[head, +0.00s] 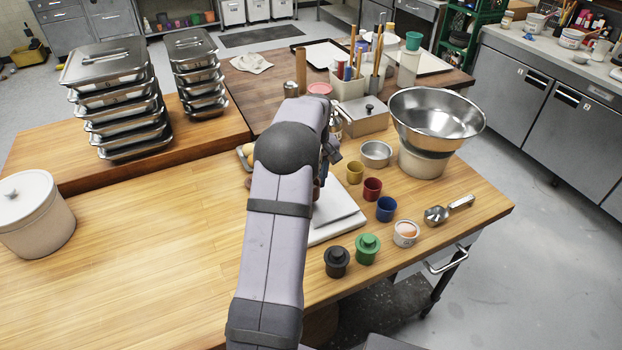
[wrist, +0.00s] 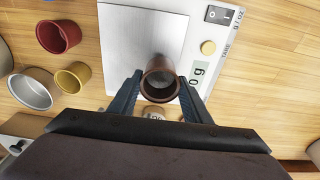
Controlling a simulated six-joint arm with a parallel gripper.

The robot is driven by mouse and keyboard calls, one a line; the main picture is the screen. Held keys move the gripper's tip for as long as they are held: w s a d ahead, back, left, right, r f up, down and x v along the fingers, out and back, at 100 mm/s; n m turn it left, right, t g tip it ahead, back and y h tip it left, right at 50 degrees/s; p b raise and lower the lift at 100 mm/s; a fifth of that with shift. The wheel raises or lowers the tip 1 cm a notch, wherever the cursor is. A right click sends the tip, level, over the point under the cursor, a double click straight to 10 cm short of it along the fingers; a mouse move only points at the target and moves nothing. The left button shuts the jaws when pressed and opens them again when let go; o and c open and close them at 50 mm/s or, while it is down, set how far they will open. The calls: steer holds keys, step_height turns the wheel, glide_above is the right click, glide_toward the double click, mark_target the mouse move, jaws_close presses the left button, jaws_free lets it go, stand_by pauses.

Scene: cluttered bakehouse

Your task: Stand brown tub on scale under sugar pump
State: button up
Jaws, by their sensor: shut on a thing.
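The brown tub (wrist: 160,90) is a small, round, open-topped cup between the two fingers of my gripper (wrist: 161,98) in the wrist view. My gripper is shut on it, and its inside looks empty. The scale (wrist: 226,50) is white with a square grey plate (wrist: 135,42) and a display reading 0 g. The tub overlaps the plate's edge beside the display; I cannot tell its height above it. In the head view, my arm hides most of the tub and part of the scale (head: 340,230). I cannot make out the sugar pump for certain.
Yellow (head: 355,172), red (head: 372,188) and blue (head: 386,208) cups stand right of the scale. A large steel bowl (head: 437,115) is at the back right. The bench's left middle is clear.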

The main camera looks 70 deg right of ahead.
steer(key=shift+w+d+p, duration=0.2)
steer(key=shift+d+p, duration=0.15)
steer(key=shift+d, duration=0.25)
steer(key=shift+w+d+p, duration=0.2)
steer(key=shift+d+p, duration=0.1)
steer(key=shift+d, duration=0.3)
steer(key=shift+a+f+p, duration=0.1)
steer(key=shift+f+p, duration=0.2)
steer(key=shift+f, duration=0.5)
steer(key=shift+f, duration=0.15)
steer(key=o, duration=1.1)
steer(key=r, duration=0.4)
steer(key=r+b, duration=0.1)
steer(key=r, duration=0.3)
steer(key=s+a+r+b, duration=0.1)
steer(key=r, duration=0.3)
steer(key=shift+r, duration=0.15)
